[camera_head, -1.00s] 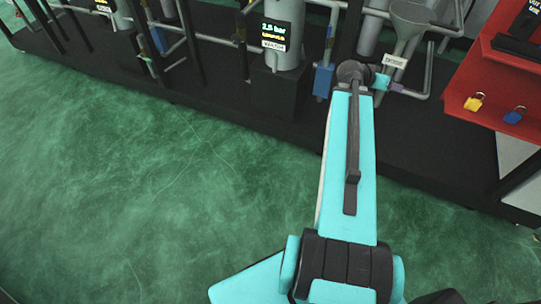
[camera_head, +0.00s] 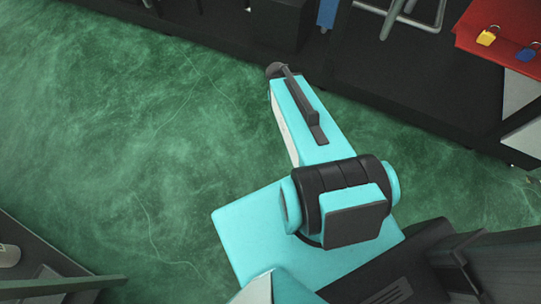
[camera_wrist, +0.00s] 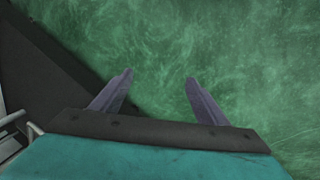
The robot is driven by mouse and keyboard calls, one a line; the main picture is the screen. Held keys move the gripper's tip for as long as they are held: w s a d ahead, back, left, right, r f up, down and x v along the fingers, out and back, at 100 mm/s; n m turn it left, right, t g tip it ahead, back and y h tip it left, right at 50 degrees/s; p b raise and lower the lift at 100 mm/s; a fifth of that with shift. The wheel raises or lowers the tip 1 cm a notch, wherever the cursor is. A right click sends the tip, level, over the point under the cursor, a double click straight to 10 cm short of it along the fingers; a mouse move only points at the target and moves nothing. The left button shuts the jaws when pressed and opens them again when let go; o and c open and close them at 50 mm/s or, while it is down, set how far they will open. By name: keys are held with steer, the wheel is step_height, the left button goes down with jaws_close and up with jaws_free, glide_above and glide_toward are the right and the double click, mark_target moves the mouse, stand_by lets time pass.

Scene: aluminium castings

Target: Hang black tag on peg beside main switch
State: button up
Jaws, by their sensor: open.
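My gripper (camera_wrist: 160,82) shows in the wrist view with its two grey-purple fingers spread apart. It is open and empty, with only green floor between and beyond the fingers. In the head view my arm reaches up from the lower right, and the gripper itself is hidden behind it. No black tag, peg or main switch can be made out in either current view.
A red board (camera_head: 487,35) at the upper right carries a yellow padlock (camera_head: 488,36) and a blue padlock (camera_head: 528,52). A long black plinth (camera_head: 400,75) with pipework runs along the top. A dark bench (camera_head: 45,262) stands lower left. Green floor (camera_head: 130,140) is clear between.

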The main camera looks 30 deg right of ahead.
steer(key=s+a+f+n+g+y, duration=0.1)
steer(key=s+a+f+n+g, duration=0.1)
steer(key=s+a+f, duration=0.3)
steer(key=s+a+f+n+g+y, duration=0.2)
steer(key=s+a+f, duration=0.3)
steer(key=s+a, duration=0.6)
steer(key=a, duration=0.2)
steer(key=shift+s+a+n, duration=0.3)
steer(key=shift+s+a, duration=0.05)
steer(key=shift+s, duration=0.05)
steer(key=shift+f, duration=0.1)
step_height(320, 180, up, 2)
steer(key=shift+r+p, duration=0.1)
steer(key=shift+p, duration=0.95)
steer(key=shift+c, duration=1.1)
